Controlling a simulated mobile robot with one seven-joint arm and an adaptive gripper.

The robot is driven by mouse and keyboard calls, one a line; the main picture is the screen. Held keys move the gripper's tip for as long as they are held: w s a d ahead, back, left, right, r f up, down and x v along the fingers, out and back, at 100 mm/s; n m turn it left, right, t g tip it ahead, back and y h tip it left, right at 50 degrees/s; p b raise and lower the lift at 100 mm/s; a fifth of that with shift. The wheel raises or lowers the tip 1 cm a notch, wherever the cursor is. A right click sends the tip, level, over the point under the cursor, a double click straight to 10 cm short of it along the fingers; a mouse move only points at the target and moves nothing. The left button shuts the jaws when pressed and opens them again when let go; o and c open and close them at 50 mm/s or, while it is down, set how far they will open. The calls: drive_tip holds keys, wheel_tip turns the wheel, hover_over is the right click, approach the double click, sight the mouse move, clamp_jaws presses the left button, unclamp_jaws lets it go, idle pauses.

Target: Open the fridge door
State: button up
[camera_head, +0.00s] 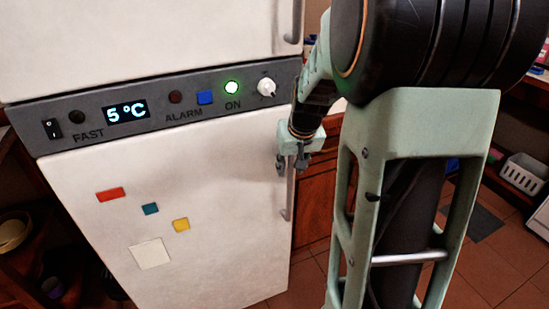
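The white fridge stands at the left and centre in the head view, with a grey control panel (155,105) across it. Its lower door (200,225) looks shut. A vertical grey handle (288,200) runs along the right edge of that door. Another handle (295,20) is on the upper door (130,40). My gripper (292,165) points down at the top of the lower handle, at the door's right edge. The fingers are small and partly overlap the handle, so I cannot tell whether they touch or grip it.
Red, teal and yellow magnets and a white note (150,254) are on the lower door. Dark shelves with bowls (13,232) stand at the left. A white basket (524,174) is on a shelf at the right. Tiled floor (495,255) is open at the lower right.

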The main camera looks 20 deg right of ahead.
drive_tip(key=shift+w+f, duration=0.25)
drive_tip(key=shift+f, duration=0.4)
clamp_jaws()
